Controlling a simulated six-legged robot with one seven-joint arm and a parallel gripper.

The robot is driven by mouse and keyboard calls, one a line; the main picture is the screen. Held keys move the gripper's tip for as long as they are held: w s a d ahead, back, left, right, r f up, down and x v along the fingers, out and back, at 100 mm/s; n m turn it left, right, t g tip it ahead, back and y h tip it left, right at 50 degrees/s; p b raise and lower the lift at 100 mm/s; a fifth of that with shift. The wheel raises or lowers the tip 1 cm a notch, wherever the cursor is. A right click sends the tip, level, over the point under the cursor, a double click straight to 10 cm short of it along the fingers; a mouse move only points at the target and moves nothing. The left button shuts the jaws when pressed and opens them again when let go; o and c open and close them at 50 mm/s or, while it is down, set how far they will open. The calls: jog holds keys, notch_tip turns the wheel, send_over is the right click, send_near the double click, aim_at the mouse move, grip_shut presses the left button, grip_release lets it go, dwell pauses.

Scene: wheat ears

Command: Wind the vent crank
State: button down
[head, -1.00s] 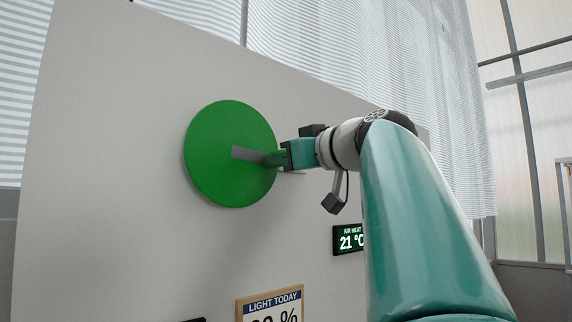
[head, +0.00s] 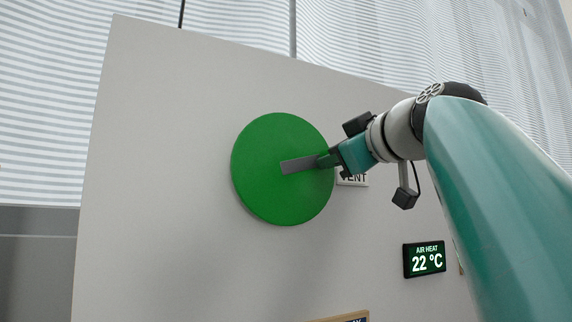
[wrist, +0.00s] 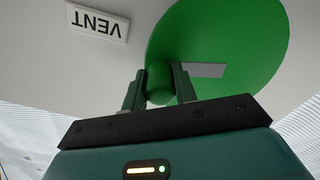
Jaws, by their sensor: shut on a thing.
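The vent crank is a green disc (head: 262,190) on a pale upright panel, with a grey crank arm (head: 298,165) running from its middle toward the right rim. In the wrist view the disc (wrist: 225,35) fills the upper right, and the grey arm (wrist: 205,70) shows beside the right finger. My gripper (head: 326,159) is at the outer end of the arm. In the wrist view my gripper (wrist: 160,85) is shut on a round green handle (wrist: 160,78), one finger on each side. The handle is mostly hidden in the head view.
A white VENT label (head: 353,180) is on the panel (head: 170,130) just right of the disc, partly behind my gripper. A black AIR HEAT display (head: 424,260) reading 22 °C is lower right. A wood-framed sign (head: 345,317) shows at the bottom edge.

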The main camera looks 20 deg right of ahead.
aim_at(288, 124)
jog(key=r+n, duration=0.1)
jog(key=n, duration=0.1)
jog(key=a+r+n, duration=0.1)
jog(key=shift+r+n, duration=0.2)
jog(key=shift+n, duration=0.2)
jog(key=a+r+n, duration=0.1)
jog(key=n, duration=0.2)
jog(key=shift+a+r+n, duration=0.3)
jog(key=shift+a+r, duration=0.05)
jog(key=shift+r, duration=0.05)
jog(key=a+n, duration=0.1)
jog(key=a+r+n, duration=0.1)
jog(key=n, duration=0.1)
jog(key=shift+s+n, duration=0.1)
jog(key=shift+n, duration=0.2)
jog(key=shift+a+r+n, duration=0.15)
jog(key=shift+a+n, duration=0.5)
jog(key=shift+n, duration=0.3)
jog(key=shift+a+r+n, duration=0.1)
jog(key=shift+a+n, duration=0.5)
jog(key=shift+n, duration=0.35)
jog(key=c, duration=1.1)
grip_release()
jog(key=shift+s+a, duration=0.1)
